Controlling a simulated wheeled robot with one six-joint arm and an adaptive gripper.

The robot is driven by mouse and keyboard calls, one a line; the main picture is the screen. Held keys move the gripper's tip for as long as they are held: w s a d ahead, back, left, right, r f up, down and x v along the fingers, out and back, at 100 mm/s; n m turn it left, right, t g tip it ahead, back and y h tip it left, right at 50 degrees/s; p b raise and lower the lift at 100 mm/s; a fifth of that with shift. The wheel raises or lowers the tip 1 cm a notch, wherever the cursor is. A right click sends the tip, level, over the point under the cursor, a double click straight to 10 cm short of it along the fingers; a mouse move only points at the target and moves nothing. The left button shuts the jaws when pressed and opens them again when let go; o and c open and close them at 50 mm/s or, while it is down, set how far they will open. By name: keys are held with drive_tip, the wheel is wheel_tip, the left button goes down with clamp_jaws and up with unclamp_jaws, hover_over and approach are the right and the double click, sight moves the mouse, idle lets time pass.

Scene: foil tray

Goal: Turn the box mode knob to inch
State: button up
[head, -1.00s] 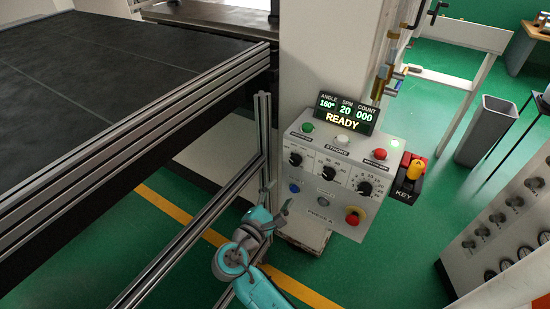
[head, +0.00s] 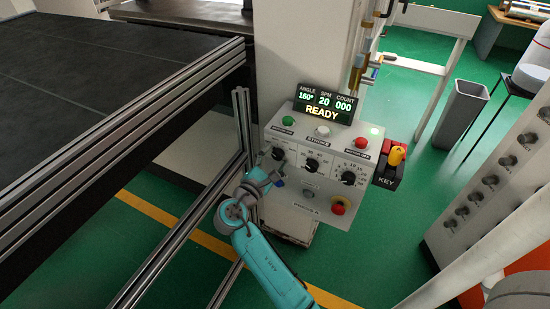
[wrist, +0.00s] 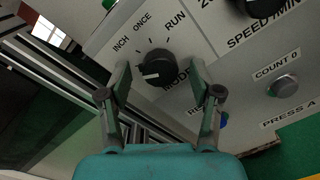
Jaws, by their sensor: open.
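The mode knob (wrist: 154,66) is a round black dial with a white mark, on the grey control box (head: 293,192). In the wrist view, INCH, ONCE and RUN labels arc above it. Its white mark points left, below the INCH label. My gripper (wrist: 158,72) is open, with one finger on each side of the knob. I cannot tell whether the fingers touch it. In the head view, my gripper (head: 277,173) is just below the mode knob (head: 278,153) at the box's left.
The box also has two other black dials, several push buttons, a red stop button (head: 338,206) and a READY display (head: 324,104). A metal frame post (head: 242,130) stands close to the left.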

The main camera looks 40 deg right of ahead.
drive_tip(key=shift+w+d, duration=0.1)
drive_tip(key=shift+d, duration=0.15)
drive_tip(key=c, duration=1.1)
drive_tip(key=shift+c, duration=0.2)
drive_tip(key=shift+m, duration=0.4)
drive_tip(key=m, duration=0.3)
drive_tip(key=shift+m, duration=2)
